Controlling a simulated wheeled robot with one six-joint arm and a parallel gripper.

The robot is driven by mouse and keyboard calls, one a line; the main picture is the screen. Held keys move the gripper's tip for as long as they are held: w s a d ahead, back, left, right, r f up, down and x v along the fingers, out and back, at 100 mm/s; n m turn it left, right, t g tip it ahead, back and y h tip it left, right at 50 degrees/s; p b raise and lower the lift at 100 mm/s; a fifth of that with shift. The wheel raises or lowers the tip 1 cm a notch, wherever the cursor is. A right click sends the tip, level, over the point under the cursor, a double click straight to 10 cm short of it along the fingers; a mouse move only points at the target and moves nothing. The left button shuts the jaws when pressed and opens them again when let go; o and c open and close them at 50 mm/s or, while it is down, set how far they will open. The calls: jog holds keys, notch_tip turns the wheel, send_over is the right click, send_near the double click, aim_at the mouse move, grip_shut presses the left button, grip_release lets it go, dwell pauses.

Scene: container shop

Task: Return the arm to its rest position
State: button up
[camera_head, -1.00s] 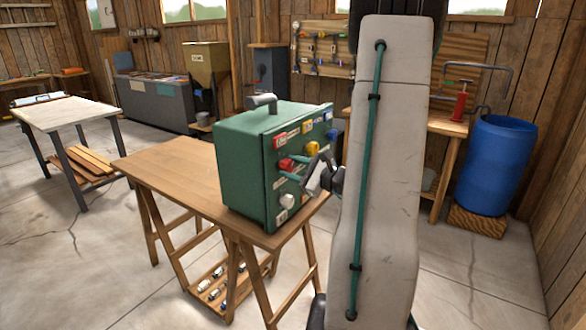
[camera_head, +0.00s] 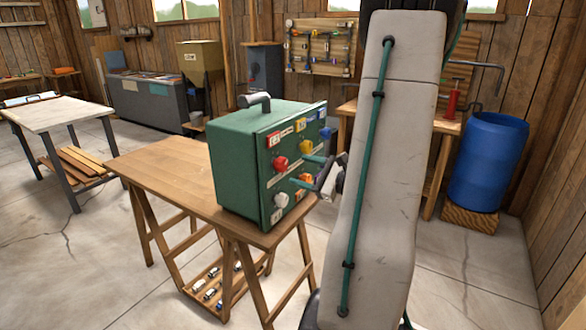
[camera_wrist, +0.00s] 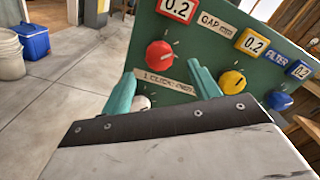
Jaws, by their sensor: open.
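My gripper (camera_head: 308,171) is open in front of the knob panel of a green box (camera_head: 240,165). Its two teal fingers show in the wrist view (camera_wrist: 162,80) with nothing between them, pointing at the panel. A red knob (camera_wrist: 160,54) is ahead of the fingers, a yellow knob (camera_wrist: 232,82) is to the right, and a blue knob (camera_wrist: 280,100) is farther right. A white knob (camera_wrist: 139,102) is partly hidden behind the left finger. My grey arm stands tall in the head view and hides part of the scene behind it.
The box stands on a wooden trestle table (camera_head: 160,170) with small parts on a low shelf. A blue barrel (camera_head: 488,160) and a workbench (camera_head: 448,125) are at the right. A pale table (camera_head: 62,115) is at the left. Concrete floor is clear between the tables.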

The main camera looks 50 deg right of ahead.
jog(key=shift+s, duration=0.95)
jog(key=shift+d, duration=0.1)
